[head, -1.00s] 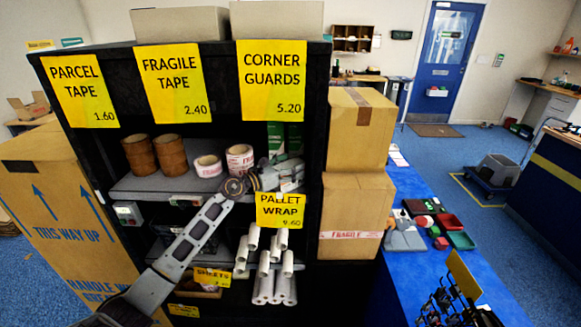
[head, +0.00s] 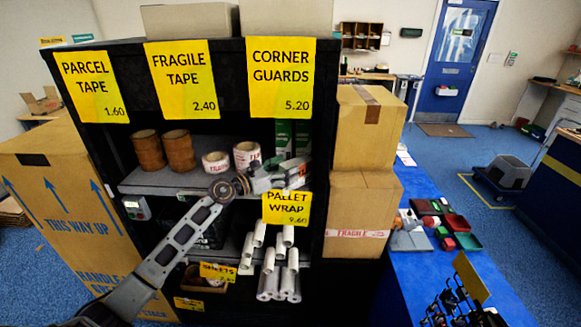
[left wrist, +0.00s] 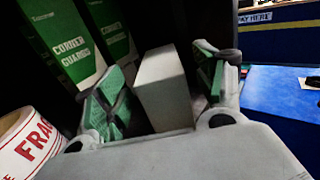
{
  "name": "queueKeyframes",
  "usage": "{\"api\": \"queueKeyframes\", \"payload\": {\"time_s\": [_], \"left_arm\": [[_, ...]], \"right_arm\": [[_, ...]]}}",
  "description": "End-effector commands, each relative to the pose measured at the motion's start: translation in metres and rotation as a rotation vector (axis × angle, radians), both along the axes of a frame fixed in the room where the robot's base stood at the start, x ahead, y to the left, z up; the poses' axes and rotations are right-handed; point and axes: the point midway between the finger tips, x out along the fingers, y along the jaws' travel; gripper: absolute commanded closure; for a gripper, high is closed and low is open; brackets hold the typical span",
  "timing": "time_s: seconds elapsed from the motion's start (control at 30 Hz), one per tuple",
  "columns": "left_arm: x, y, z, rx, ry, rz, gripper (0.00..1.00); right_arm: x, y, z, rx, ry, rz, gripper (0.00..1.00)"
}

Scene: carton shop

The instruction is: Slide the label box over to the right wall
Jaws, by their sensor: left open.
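My left gripper (head: 297,172) reaches into the right part of the shelf's middle level, just above the PALLET WRAP sign (head: 287,208). In the left wrist view its green-padded fingers (left wrist: 162,88) are apart. A plain pale box (left wrist: 163,85), which seems to be the label box, stands upright between them; I cannot tell whether either finger touches it. In the head view the gripper largely hides this box. The shelf's right wall (head: 318,150) is a short way to the right of the gripper. My right gripper is not in view.
Green corner guard boxes (left wrist: 62,40) stand behind the pale box. A FRAGILE tape roll (left wrist: 28,140) is close on the left of the gripper, with another roll (head: 216,162) and brown tape rolls (head: 177,150) further left. Cartons (head: 365,130) stand outside the right wall.

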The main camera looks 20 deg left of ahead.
Motion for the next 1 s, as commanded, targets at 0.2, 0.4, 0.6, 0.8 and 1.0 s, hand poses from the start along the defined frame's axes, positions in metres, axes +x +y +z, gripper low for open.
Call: {"api": "queueKeyframes", "payload": {"time_s": [0.2, 0.4, 0.6, 0.8, 1.0], "left_arm": [[-0.016, 0.011, -0.001, 0.0, 0.002, 0.0, 0.3], [-0.03, 0.02, -0.001, 0.001, 0.002, 0.0, 0.3], [-0.042, 0.029, -0.001, 0.0, 0.002, 0.0, 0.3], [-0.051, 0.035, -0.001, 0.0, 0.002, -0.001, 0.3], [-0.054, 0.037, 0.0, 0.001, 0.0, 0.0, 0.3]], "right_arm": [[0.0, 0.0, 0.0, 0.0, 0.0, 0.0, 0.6], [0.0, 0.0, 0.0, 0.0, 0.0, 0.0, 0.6], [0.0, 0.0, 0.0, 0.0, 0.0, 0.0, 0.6], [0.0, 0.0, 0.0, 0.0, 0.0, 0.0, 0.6], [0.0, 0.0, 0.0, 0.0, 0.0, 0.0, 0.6]]}}
